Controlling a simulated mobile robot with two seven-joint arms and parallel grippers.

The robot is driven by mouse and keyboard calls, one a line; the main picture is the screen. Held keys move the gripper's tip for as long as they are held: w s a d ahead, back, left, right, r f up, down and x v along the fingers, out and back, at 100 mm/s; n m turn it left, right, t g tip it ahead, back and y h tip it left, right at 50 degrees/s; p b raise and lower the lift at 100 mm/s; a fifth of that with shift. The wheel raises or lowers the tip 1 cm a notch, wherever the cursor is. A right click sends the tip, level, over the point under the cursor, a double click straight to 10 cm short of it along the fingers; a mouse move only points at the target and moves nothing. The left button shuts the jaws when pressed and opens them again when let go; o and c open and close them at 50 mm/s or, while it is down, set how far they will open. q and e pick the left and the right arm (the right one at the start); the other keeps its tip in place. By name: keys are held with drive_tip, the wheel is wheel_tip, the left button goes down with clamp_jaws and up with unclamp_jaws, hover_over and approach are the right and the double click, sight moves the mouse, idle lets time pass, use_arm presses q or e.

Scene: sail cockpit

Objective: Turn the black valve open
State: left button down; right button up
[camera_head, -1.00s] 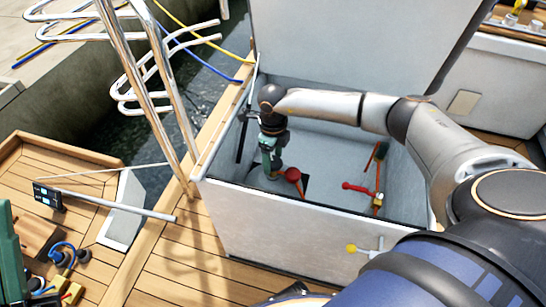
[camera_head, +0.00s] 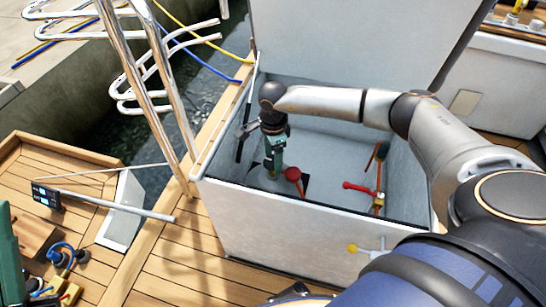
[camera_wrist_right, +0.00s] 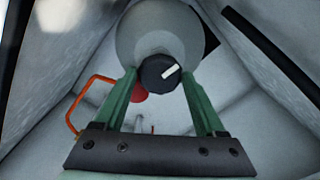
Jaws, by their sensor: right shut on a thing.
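The black valve (camera_wrist_right: 161,74) is a round black knob with a white mark, in front of a large grey round body (camera_wrist_right: 160,30) in the right wrist view. The mark points up and to the right. My right gripper (camera_wrist_right: 159,76) has its green fingers on both sides of the knob and is shut on it. In the head view this gripper (camera_head: 272,172) reaches down into the left part of the open white locker, and it hides the knob there. A green part at the left edge of the head view may be my left gripper; its jaws do not show.
The white locker (camera_head: 300,232) has its lid (camera_head: 345,40) raised. Inside are a red round handle (camera_head: 293,174) close to my right gripper, and a red lever (camera_head: 358,187) to the right. A yellow-knobbed handle (camera_head: 353,248) is on the front wall. Steel rails stand at left.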

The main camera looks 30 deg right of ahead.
sight(273, 160)
use_arm(q)
drive_tip(key=shift+f, duration=0.1)
use_arm(e)
drive_tip(key=shift+n, duration=0.8)
drive_tip(key=o, duration=1.3)
wheel_tip(273, 160, up, 3)
drive_tip(key=shift+r+p, duration=0.2)
drive_tip(key=shift+p, duration=0.3)
drive_tip(key=shift+r+p, duration=0.3)
drive_tip(key=shift+r, duration=0.65)
use_arm(q)
drive_tip(key=w+a+f+n+g+y+p, duration=0.1)
drive_tip(key=w+f+n+y, duration=0.5)
drive_tip(key=f+y, duration=0.1)
drive_tip(key=shift+a+f+g+y+p, duration=0.15)
drive_tip(key=shift+f+g+y+p, duration=0.15)
drive_tip(key=shift+f, duration=0.6)
use_arm(e)
wheel_tip(273, 160, up, 7)
drive_tip(key=shift+r, duration=0.15)
use_arm(q)
drive_tip(key=shift+w, duration=0.1)
